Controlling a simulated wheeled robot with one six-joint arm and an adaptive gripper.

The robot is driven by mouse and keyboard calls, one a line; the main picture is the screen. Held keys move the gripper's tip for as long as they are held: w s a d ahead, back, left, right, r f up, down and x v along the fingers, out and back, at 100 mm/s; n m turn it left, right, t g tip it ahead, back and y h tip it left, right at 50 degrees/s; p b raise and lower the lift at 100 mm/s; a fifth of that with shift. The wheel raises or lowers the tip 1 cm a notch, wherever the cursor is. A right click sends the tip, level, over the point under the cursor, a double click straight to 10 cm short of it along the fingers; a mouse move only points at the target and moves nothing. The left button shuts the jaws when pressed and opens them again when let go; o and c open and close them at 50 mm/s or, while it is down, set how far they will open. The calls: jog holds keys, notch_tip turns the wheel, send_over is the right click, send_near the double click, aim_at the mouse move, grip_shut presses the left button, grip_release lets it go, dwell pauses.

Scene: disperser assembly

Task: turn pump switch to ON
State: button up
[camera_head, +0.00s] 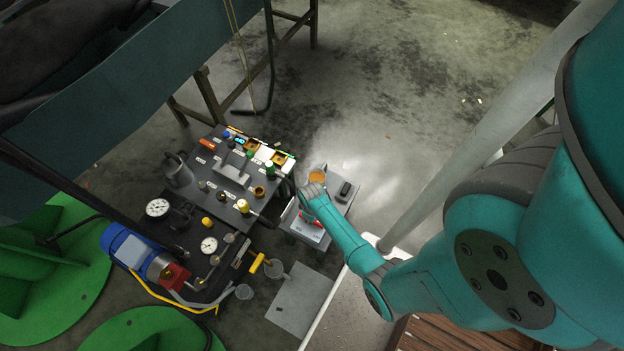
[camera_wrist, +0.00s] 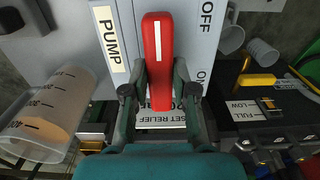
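In the wrist view the red pump switch handle (camera_wrist: 158,45), with a white stripe, points up the picture. It stands on a grey panel (camera_wrist: 190,50) with a PUMP label (camera_wrist: 110,45) on its left and OFF (camera_wrist: 207,15) near its upper right. Another marking (camera_wrist: 202,75) lower right is partly cut off behind a finger. My gripper's (camera_wrist: 160,75) fingers lie one on each side of the handle's lower part; whether they press on it I cannot tell. In the head view my gripper (camera_head: 310,196) is over a small grey box, with a bit of red below it.
A graduated clear beaker (camera_wrist: 52,115) stands left in the wrist view. A black FULL/LOW block (camera_wrist: 265,110) is at right. In the head view the dark equipment bench (camera_head: 215,165) with gauges stands left of my arm, and an orange-topped cup (camera_head: 317,176) is close by.

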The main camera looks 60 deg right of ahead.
grip_shut()
jog(key=m, duration=0.3)
jog(key=shift+m, duration=0.4)
jog(key=m, duration=0.5)
jog(key=shift+m, duration=0.3)
jog(key=m, duration=0.4)
jog(key=shift+m, duration=2.3)
